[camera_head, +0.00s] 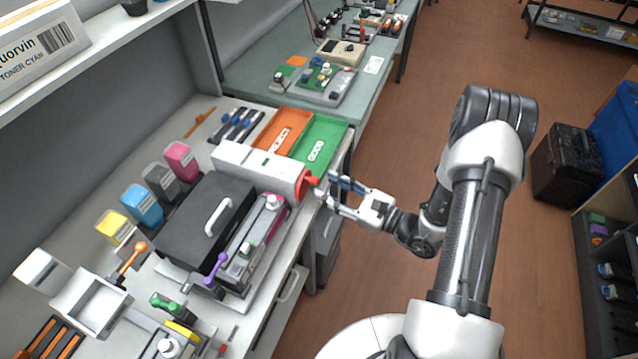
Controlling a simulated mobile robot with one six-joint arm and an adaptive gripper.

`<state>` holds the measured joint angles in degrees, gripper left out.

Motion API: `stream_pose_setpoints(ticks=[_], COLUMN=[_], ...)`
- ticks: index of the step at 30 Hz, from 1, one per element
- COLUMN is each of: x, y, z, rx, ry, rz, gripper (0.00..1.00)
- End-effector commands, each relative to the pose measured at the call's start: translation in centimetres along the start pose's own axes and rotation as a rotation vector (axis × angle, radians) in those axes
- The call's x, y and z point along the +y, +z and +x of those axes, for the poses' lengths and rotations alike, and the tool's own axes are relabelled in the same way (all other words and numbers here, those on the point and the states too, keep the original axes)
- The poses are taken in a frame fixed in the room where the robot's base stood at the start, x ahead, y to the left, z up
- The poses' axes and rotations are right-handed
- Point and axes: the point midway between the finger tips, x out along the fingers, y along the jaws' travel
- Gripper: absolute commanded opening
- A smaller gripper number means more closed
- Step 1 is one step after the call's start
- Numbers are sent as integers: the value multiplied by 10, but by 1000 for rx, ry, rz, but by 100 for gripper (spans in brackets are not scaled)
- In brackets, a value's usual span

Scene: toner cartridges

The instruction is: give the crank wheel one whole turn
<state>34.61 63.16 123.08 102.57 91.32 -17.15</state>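The red crank wheel (302,184) sits on the right end of a long white housing (250,166) on the bench. Its red handle (313,180) sticks out to the right, towards my gripper. My gripper (324,184) comes in from the right, over the bench's edge. Its two fingers are apart, one further back and one nearer the front. The handle's end lies close to the fingertips, at the mouth of the gap. I cannot tell whether a finger touches it. Most of the wheel's face is turned away from the view.
An orange tray (270,141) and a green tray (329,132) stand behind the housing. A black lidded box (190,240) and a cartridge fixture (250,245) are in front of it. Coloured toner bottles line the left. The floor right of the bench is clear around my arm.

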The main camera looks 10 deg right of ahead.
Motion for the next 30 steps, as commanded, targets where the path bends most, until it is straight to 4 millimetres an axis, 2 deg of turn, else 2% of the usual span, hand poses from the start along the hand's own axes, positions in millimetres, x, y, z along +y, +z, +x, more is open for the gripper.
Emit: stream_pose_setpoints(ticks=[3,7,19,30], x=[1,1,0,0], y=[0,0,1,0], z=[21,33,40,39], rx=[-2,-1,-1,-1], ry=[4,2,0,0], rz=[-2,-1,0,0], gripper=[39,39,39,14])
